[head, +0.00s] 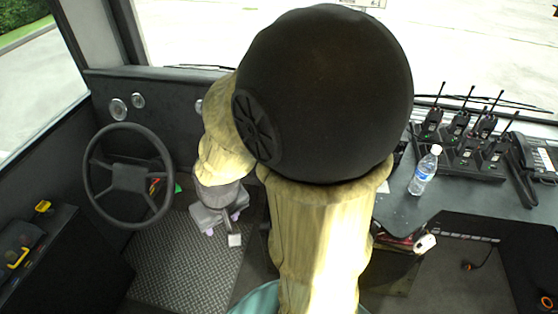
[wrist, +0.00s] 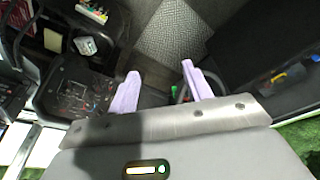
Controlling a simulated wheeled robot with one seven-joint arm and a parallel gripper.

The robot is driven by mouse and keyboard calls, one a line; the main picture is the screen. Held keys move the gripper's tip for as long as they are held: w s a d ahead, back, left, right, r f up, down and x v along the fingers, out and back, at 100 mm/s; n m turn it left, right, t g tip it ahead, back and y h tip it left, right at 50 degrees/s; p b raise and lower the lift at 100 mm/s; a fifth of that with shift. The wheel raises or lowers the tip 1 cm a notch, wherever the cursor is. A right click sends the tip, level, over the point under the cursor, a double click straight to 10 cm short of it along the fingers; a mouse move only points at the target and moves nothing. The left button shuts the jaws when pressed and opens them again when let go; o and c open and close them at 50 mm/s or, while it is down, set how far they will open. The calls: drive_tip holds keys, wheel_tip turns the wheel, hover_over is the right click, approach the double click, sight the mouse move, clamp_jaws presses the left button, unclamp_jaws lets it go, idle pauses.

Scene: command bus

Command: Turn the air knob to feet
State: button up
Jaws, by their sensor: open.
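I cannot make out the air knob in either view; my arm covers the middle of the head view and may hide it. My gripper (head: 222,222) hangs fingers-down over the cab floor, right of the steering wheel (head: 130,178). Its two pale purple fingers also show in the wrist view (wrist: 160,88), spread apart with nothing held between them. They appear apart from any surface. A dark panel with small coloured parts (wrist: 78,96) lies left of the fingers in the wrist view; I cannot tell whether it carries the knob.
Several radios in a charger (head: 462,150), a water bottle (head: 424,172) and a desk phone (head: 541,158) stand on the right counter. A black side console with a yellow handle (head: 18,258) is at the left. The ridged floor (head: 185,265) is partly open.

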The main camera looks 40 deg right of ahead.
drive_tip(key=w+d+f+m+t+h+b, duration=0.1)
drive_tip(key=w+d+f+t+b, duration=0.2)
drive_tip(key=w+d+f+b, duration=0.4)
drive_tip(key=w+d+f+m+t+h+b, duration=0.2)
drive_tip(key=w+d+f+b, duration=0.3)
drive_tip(key=f, duration=0.4)
drive_tip(key=w+d+f+t+h+b, duration=0.1)
drive_tip(key=d+f+t+h+b, duration=0.2)
drive_tip(key=d+f+b, duration=0.3)
drive_tip(key=w+d+f+n+t+h+b, duration=0.1)
drive_tip(key=d+f+h+b, duration=0.4)
drive_tip(key=d, duration=0.5)
drive_tip(key=w+t+b, duration=0.1)
drive_tip(key=t+b, duration=0.1)
drive_tip(key=shift+w+d+f+t, duration=0.15)
drive_tip(key=shift+d+f+t, duration=0.15)
drive_tip(key=shift+d+f, duration=0.1)
drive_tip(key=x, duration=1.7)
drive_tip(key=shift+w+d+b, duration=0.15)
drive_tip(key=shift+d+b, duration=0.05)
drive_tip(key=shift+b, duration=0.15)
drive_tip(key=shift+c, duration=0.2)
drive_tip(key=c, duration=0.9)
